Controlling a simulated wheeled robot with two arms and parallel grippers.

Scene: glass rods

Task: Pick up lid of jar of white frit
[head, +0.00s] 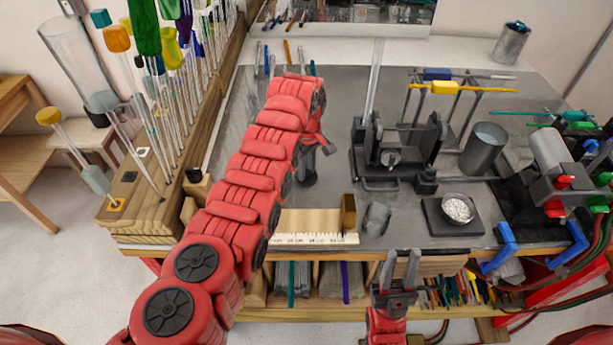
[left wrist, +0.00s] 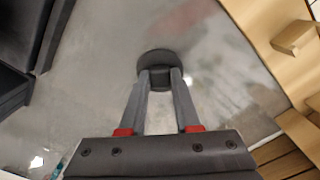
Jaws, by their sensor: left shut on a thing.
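My left gripper (head: 326,148) reaches over the grey bench top, partly hidden behind my red arm. In the left wrist view its fingers (left wrist: 160,80) are shut on a small dark round piece with a wider disc, which looks like the lid (left wrist: 155,57). I cannot tell if the lid touches anything below it. A dark grey rounded shape (head: 308,168) shows beneath the gripper in the head view. The jar of white frit cannot be made out with certainty. My right gripper (head: 402,262) is open and empty, fingers pointing up at the bench's front edge.
A dish of white grains (head: 459,208) sits on a dark square plate at the right. A translucent grey lump (head: 376,218) lies near a wooden block (head: 348,212). A black holder (head: 390,150) and a metal cup (head: 484,149) stand behind. A rod rack (head: 165,180) borders the left.

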